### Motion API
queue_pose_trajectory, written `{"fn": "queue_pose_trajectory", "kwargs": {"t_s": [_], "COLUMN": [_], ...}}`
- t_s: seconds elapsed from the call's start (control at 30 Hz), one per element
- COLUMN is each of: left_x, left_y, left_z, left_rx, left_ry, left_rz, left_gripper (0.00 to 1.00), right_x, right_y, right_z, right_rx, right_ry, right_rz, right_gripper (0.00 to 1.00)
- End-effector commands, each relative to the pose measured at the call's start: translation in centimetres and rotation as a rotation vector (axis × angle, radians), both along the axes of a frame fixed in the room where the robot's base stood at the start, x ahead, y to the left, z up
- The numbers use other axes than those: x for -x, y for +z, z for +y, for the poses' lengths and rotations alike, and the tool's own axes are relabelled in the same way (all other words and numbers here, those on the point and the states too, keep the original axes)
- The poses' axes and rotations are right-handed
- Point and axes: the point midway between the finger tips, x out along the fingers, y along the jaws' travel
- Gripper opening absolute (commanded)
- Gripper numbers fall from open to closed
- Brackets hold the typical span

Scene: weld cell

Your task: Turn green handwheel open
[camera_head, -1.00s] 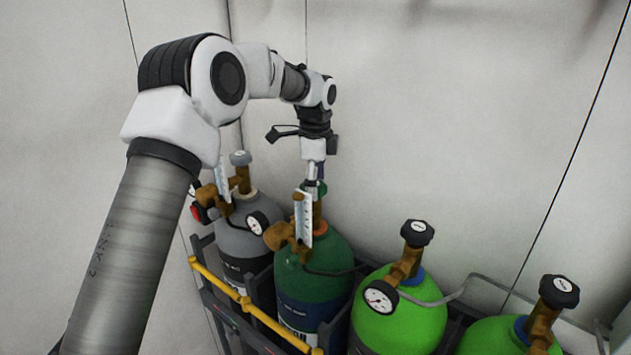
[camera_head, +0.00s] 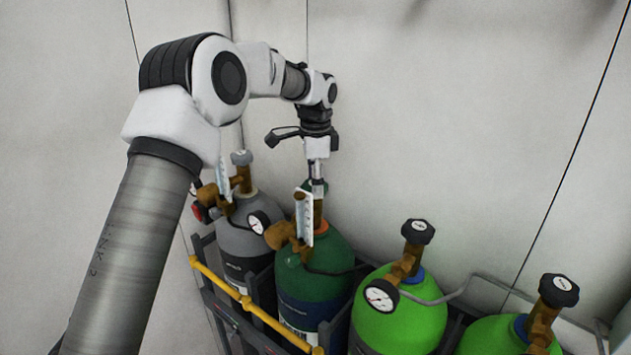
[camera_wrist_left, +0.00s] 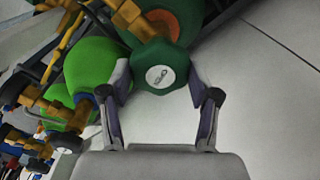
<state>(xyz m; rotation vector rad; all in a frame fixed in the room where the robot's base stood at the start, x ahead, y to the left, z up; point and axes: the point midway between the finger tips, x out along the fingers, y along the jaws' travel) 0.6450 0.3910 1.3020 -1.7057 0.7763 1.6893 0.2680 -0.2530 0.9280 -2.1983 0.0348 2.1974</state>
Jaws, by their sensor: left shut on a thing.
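The green handwheel (camera_wrist_left: 160,72) sits on top of the dark green cylinder (camera_head: 318,268). In the left wrist view it lies between the two fingers of my left gripper (camera_wrist_left: 160,85), one finger against each side. In the head view my left gripper (camera_head: 317,180) points down onto the valve top, and only a little of the green handwheel (camera_head: 307,186) shows past the fingers. My left gripper is shut on the handwheel. My right gripper is in neither view.
A grey cylinder (camera_head: 245,232) with a grey handwheel stands left of the dark green one. Light green cylinders (camera_head: 400,325) with black handwheels stand to the right. Gauges and brass regulators stick out in front. A yellow bar (camera_head: 250,305) runs along the rack. A pale wall is behind.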

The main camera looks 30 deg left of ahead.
Motion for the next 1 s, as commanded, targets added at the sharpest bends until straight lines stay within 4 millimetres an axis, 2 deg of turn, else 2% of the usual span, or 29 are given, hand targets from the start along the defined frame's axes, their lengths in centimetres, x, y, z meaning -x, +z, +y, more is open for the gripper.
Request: {"fn": "queue_pose_trajectory", "kwargs": {"t_s": [0.03, 1.0], "left_x": [0.17, 0.13], "left_y": [-0.42, -0.55], "left_z": [-0.07, 0.09], "left_rx": [0.003, 0.0], "left_ry": [0.041, 0.962], "left_rz": [0.01, 0.013], "left_gripper": [0.27, 0.27], "right_x": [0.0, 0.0], "right_y": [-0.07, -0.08], "right_z": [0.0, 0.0], "right_rx": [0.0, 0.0], "right_ry": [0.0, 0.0], "right_rz": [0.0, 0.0], "right_gripper": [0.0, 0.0]}}
